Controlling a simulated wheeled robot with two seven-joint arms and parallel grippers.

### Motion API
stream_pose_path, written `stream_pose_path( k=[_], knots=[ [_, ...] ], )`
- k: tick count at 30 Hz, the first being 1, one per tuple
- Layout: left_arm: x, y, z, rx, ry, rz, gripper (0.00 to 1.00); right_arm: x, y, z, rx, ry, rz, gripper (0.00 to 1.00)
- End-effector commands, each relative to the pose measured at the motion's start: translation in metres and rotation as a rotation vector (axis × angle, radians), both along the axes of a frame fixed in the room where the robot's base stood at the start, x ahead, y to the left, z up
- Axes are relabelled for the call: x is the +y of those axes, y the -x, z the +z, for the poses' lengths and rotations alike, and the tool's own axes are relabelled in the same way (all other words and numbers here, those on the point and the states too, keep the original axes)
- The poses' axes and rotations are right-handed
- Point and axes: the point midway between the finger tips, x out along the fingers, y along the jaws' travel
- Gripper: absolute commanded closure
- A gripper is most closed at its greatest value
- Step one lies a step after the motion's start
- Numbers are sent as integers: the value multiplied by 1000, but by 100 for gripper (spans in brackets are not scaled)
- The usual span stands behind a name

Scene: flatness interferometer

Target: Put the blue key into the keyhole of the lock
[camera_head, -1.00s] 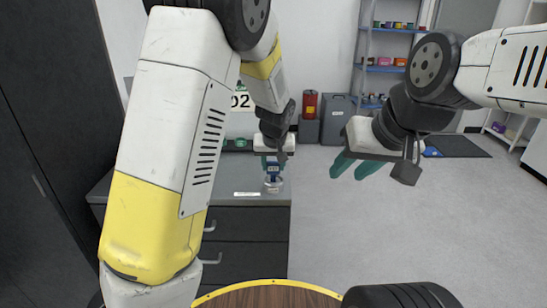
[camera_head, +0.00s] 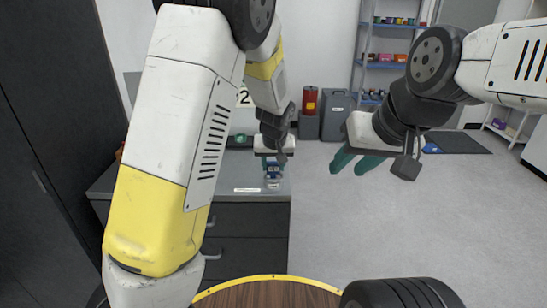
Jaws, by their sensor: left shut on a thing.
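My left gripper (camera_head: 272,161) is above the front right part of the grey cabinet top (camera_head: 225,180). It is shut on a small blue thing, which looks like the blue key (camera_head: 272,171). The key hangs below the fingers, directly over a small pale object (camera_head: 273,184) on the cabinet top that may be the lock. It is too small to tell whether they touch or where the keyhole is. My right gripper (camera_head: 357,164) is at the right over open floor. Its two green fingers are apart with nothing between them.
The dark-drawered cabinet has a white label (camera_head: 246,190) on its top and a green item (camera_head: 240,138) at the back. A red canister (camera_head: 310,100), a grey bin (camera_head: 337,117) and shelves stand behind.

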Motion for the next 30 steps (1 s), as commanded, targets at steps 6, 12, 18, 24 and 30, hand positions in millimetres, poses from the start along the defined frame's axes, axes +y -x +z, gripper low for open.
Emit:
stream_pose_path(
  k=[6, 12, 18, 24, 30],
  knots=[
    [0, 0, 0, 0, 0, 0, 36, 0, 0, 0, 0, 0, 0, 64],
    [0, 0, 0, 0, 0, 0, 36, 0, 0, 0, 0, 0, 0, 64],
    [-1, 4, 9, -1, 0, -1, 36, 0, 0, 0, 0, 0, 0, 64],
    [-2, 18, 40, -3, 3, -4, 36, 0, 0, 0, 0, 0, 0, 64],
    [-2, 31, 64, -1, 1, -3, 36, 0, 0, 0, 0, 0, 0, 64]
  ],
)
